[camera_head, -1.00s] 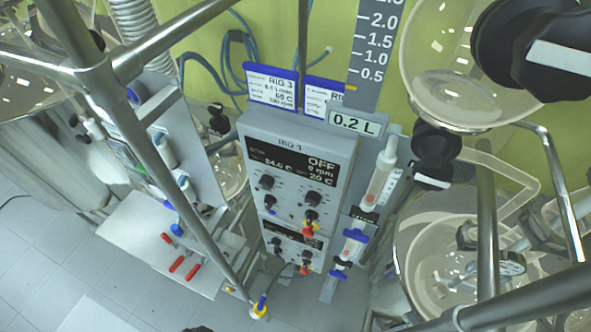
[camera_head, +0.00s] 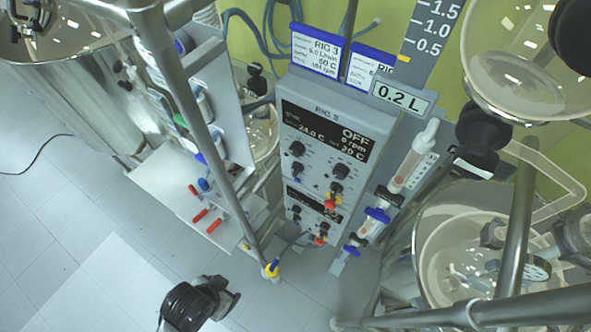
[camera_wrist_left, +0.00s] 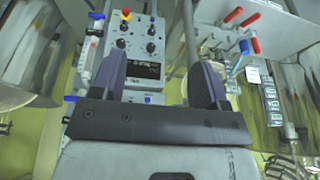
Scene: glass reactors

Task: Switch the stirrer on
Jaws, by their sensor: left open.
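The RIG 3 control box (camera_head: 318,160) is grey with a dark display (camera_head: 325,132) reading OFF, 0 rpm, 24.0 C and 20 C. Below the display are a left black knob (camera_head: 298,149) and a right black knob (camera_head: 341,171), with smaller coloured controls under them. A red button on a yellow base (camera_head: 331,203) sits lower right. My left gripper (camera_head: 232,297) is at the bottom of the head view, left of and apart from the box. In the left wrist view the gripper (camera_wrist_left: 160,82) is open and empty, with the upside-down box (camera_wrist_left: 138,55) beyond its fingers. My right gripper is not seen.
A second control unit (camera_head: 310,215) sits below the first. A metal post (camera_head: 217,150) rises left of the box. A white shelf with red-handled valves (camera_head: 200,216) is further left. Glass vessels (camera_head: 480,255) and a syringe-like tube (camera_head: 412,158) stand right. Floor shows at lower left.

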